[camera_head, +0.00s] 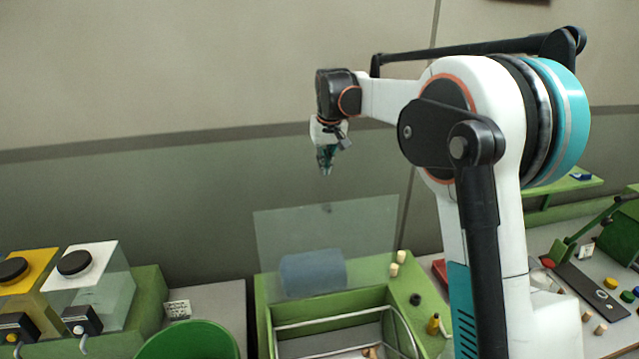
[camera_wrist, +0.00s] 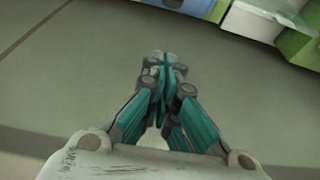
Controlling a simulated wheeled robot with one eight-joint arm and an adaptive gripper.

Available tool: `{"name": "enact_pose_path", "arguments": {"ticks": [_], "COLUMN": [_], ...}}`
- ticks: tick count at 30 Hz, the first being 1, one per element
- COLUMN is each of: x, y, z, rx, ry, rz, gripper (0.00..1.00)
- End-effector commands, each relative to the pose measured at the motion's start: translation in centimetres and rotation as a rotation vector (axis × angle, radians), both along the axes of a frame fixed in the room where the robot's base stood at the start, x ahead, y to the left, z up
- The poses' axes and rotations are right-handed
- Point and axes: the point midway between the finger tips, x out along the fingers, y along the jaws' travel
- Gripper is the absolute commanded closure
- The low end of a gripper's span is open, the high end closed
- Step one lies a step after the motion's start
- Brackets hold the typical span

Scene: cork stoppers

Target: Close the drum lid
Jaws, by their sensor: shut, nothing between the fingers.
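A clear, see-through panel (camera_head: 350,222), which looks like the drum lid, stands raised at the back of a green open-topped box (camera_head: 263,318). A blue-grey cylinder (camera_head: 312,273) shows at the panel's lower part; I cannot tell whether it is behind the panel or on it. My gripper (camera_head: 325,172) hangs above the panel's top edge, fingers down, apart from it in the picture. In the wrist view my gripper (camera_wrist: 164,62) has its teal fingers together, with nothing between them. The lid's hinge is not clear to see.
Metal rails (camera_head: 335,320) and a few corks lie in the box's open top. A green round tub (camera_head: 190,343) is at front left, with yellow (camera_head: 28,278) and white (camera_head: 93,262) dispensers beyond. Small corks (camera_head: 397,263) stand on the box's right ledge. Space around my gripper is clear.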

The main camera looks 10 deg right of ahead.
Motion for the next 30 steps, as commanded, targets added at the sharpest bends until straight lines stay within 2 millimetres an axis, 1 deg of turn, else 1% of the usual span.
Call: {"name": "enact_pose_path", "arguments": {"ticks": [5,8,15,22,23,24,30], "x": [0.6,1.0,2.3,3.3,3.2,2.4,0.3], "y": [0.0,0.0,0.0,0.0,0.0,0.0,0.0], "z": [-0.8,-2.1,-6.2,-9.6,-9.8,-9.5,-9.5], "rx": [0.0,0.0,0.0,0.0,0.0,0.0,0.0], "ry": [0.003,0.003,0.002,0.002,0.002,0.002,0.002], "rz": [0.0,0.0,0.0,0.0,0.0,0.0,0.0], "gripper": [1.0,1.0,1.0,1.0,1.0,1.0,1.0]}}
